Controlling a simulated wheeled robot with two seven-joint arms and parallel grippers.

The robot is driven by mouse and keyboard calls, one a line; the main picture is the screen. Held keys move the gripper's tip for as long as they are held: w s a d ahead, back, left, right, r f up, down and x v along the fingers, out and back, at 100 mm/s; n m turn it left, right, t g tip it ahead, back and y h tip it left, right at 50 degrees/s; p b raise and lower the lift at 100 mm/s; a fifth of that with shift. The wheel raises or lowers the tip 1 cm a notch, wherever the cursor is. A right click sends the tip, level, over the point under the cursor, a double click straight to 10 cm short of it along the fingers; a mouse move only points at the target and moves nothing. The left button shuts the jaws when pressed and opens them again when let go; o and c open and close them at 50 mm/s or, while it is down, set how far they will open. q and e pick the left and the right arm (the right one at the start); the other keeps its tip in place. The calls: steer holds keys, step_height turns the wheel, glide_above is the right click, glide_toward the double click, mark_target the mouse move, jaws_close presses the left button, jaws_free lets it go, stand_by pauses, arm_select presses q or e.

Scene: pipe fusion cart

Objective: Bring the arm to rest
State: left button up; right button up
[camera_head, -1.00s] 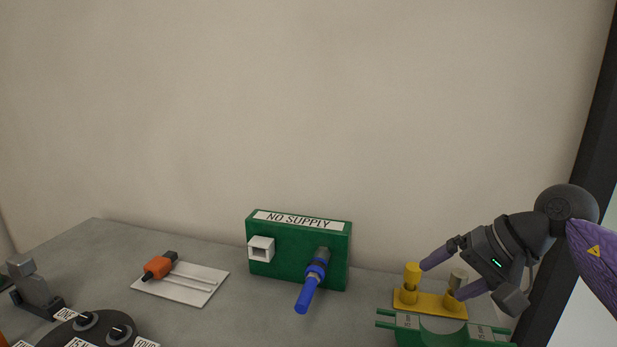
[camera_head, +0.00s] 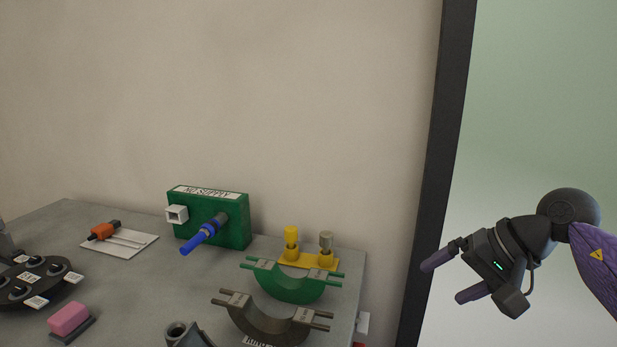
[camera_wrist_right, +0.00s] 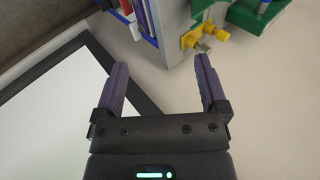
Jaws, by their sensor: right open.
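My right gripper (camera_head: 448,279) is in the head view at the lower right, past the right edge of the grey cart top (camera_head: 350,262). Its two purple fingers are apart with nothing between them, and it touches nothing. My left gripper is in neither view.
On the cart top stand a green "NO SUPPLY" box (camera_head: 238,228) with a blue handle, a yellow holder (camera_head: 312,261) with two plugs, green (camera_head: 290,287) and dark (camera_head: 268,325) half-round saddles, and a pink block (camera_head: 69,318). A dark upright frame (camera_head: 436,170) stands beside the cart.

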steer(key=w+a+f+m+t+y, duration=0.1)
steer(key=a+f+m+t+y, duration=0.2)
steer(key=f+m, duration=0.6)
steer(key=w+a+f+m+t+y, duration=0.1)
steer(key=a+f+m+t+y, duration=0.15)
steer(key=f+m, duration=0.65)
steer(key=s+d+f+m+t+h, duration=0.15)
steer(key=s+f+m+h, duration=0.25)
steer(key=f+m, duration=0.7)
steer(key=s+d+f+m+t+h, duration=0.1)
steer(key=s+d+f+m+h, duration=0.35)
steer(key=m, duration=1.05)
steer(key=s+f+m+g+h, duration=0.45)
steer(key=s+f+m, duration=0.75)
steer(key=s+f, duration=0.45)
steer(key=s+f+m+g, duration=0.2)
steer(key=s+m+g, duration=0.6)
steer(key=s, duration=1.6)
steer(key=shift+s+a+m, duration=0.2)
steer(key=shift+a+m, duration=0.2)
steer(key=shift+m, duration=0.2)
steer(key=shift+f, duration=0.1)
